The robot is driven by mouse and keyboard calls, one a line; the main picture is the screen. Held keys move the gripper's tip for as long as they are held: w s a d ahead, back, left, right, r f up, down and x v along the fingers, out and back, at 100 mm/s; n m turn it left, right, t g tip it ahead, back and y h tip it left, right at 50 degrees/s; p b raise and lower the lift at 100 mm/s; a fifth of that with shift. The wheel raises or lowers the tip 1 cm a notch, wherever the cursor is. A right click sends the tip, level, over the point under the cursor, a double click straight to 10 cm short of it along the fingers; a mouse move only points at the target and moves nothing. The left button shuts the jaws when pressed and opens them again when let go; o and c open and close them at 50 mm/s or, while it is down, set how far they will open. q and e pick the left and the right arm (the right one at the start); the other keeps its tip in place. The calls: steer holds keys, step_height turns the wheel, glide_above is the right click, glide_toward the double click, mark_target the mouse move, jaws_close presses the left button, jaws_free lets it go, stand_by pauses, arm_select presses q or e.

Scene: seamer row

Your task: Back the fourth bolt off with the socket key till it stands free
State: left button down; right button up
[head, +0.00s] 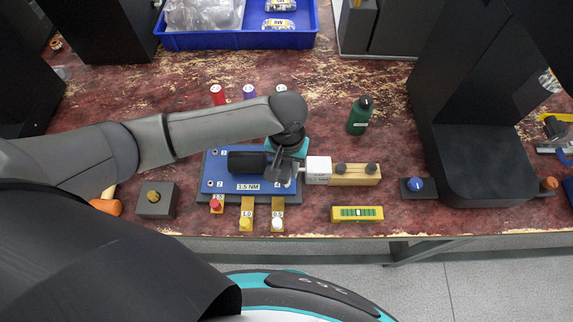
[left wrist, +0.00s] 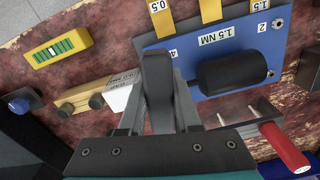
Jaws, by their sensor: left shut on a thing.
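The blue plate (head: 232,184) lies on the worn red bench and carries a "1.5 NM" label and a black cylinder (head: 246,161). It also shows in the left wrist view (left wrist: 190,62). My left gripper (head: 285,174) is over the plate's right side, beside the number 4. In the left wrist view its fingers (left wrist: 158,78) are shut on a dark grey upright piece (left wrist: 157,95), apparently the socket key. The fourth bolt and the key's lower end are hidden behind the gripper. Bolt 2 (left wrist: 278,22) shows at its corner. My right gripper is not in view.
A white block (head: 318,164) and a wooden block with dark knobs (head: 355,174) stand close right of the gripper. Yellow tabs (head: 247,207) run along the plate's front. A green bottle (head: 359,116) and a yellow-green level (head: 357,213) stand farther right. A blue bin (head: 236,41) is behind.

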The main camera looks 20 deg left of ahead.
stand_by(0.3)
arm_select(q)
steer(key=m+p, duration=0.2)
steer(key=m, duration=0.1)
steer(key=shift+r, duration=0.3)
steer(key=m+p, duration=0.1)
steer(key=m, duration=0.2)
steer(key=shift+a+m, duration=0.1)
steer(key=shift+m, duration=0.2)
steer(key=shift+m+p, duration=0.35)
steer(key=shift+m, duration=0.35)
steer(key=shift+p, duration=0.35)
steer(key=shift+f, duration=0.55)
stand_by(0.3)
